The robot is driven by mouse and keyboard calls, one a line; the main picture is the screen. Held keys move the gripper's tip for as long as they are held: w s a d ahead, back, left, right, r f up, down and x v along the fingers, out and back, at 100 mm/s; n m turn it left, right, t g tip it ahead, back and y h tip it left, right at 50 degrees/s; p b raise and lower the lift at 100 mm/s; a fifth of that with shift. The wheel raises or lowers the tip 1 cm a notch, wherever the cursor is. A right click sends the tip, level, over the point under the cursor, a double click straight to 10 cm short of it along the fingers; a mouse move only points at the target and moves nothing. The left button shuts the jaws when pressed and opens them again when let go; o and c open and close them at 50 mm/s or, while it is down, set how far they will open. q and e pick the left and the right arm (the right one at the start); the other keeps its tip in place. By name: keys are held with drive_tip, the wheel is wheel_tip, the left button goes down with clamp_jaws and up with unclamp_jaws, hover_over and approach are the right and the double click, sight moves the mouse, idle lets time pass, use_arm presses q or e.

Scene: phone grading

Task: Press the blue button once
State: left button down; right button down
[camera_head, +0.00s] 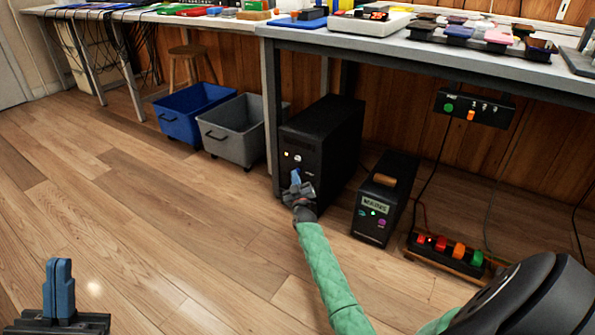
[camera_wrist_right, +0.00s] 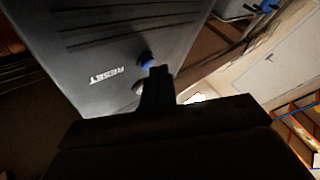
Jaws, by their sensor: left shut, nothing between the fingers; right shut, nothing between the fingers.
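A black computer tower (camera_head: 335,135) stands on the floor under the workbench. In the right wrist view its front panel (camera_wrist_right: 110,75) carries the white word RESET, with a round blue button (camera_wrist_right: 146,59) beside it. My right gripper (camera_head: 296,176) is shut and empty, its tips at the lower front of the tower. In the right wrist view its dark fingers (camera_wrist_right: 158,72) overlap the edge of the blue button; I cannot tell whether they touch it. In the head view the blue button seems hidden behind the gripper. My left gripper (camera_head: 60,265) is shut and empty above the floor, bottom left.
A smaller black box with a display (camera_head: 385,200) stands right of the tower. A power strip with lit switches (camera_head: 445,250) lies further right. A grey bin (camera_head: 235,130) and a blue bin (camera_head: 190,110) stand left of the table leg (camera_head: 271,110). The floor at left is clear.

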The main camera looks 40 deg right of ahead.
drive_tip(key=shift+s+a+p, duration=0.2)
drive_tip(key=shift+a+p, duration=0.1)
drive_tip(key=shift+a, duration=0.15)
